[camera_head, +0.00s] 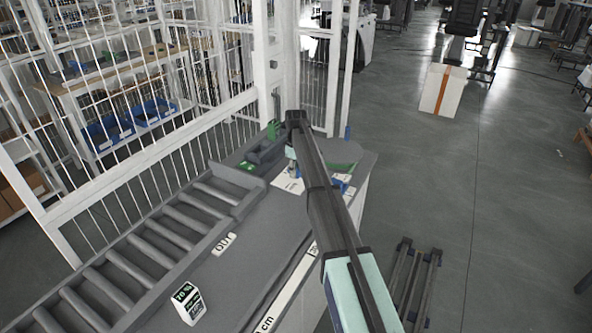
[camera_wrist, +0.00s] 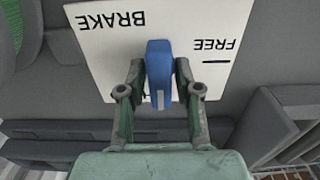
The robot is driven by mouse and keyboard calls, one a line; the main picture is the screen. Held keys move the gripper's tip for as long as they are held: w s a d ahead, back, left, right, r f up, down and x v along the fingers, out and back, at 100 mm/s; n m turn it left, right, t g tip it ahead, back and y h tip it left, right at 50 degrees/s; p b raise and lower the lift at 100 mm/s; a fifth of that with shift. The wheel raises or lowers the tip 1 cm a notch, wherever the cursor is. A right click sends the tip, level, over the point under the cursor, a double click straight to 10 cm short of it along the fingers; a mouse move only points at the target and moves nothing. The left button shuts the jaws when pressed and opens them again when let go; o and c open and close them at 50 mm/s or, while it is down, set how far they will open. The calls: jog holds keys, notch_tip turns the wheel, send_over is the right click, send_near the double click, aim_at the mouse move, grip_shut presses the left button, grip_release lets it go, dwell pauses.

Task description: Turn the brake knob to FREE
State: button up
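The blue brake knob (camera_wrist: 158,62) stands on a white label plate (camera_wrist: 95,50) in the wrist view. BRAKE is printed upside down on the plate's left, FREE on its right with a short black line (camera_wrist: 215,61) by it. The knob's white stripe is at its lower end, pointing down the picture, not at the FREE line. A dark mark shows beside it, partly hidden. My gripper (camera_wrist: 159,68) has one finger on each side of the knob, seemingly touching it. In the head view the plate (camera_head: 284,184) lies at the bench's far end, partly behind my arm.
A roller conveyor (camera_head: 165,235) runs along the left of the grey bench. A white cage fence (camera_head: 150,150) stands behind it. A small sign marked 70 % (camera_head: 188,303) stands on the near bench. Open floor (camera_head: 480,190) lies to the right.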

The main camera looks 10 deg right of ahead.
dwell(0.5)
jog(key=n+p, duration=0.1)
jog(key=n, duration=0.4)
jog(key=shift+n, duration=0.7)
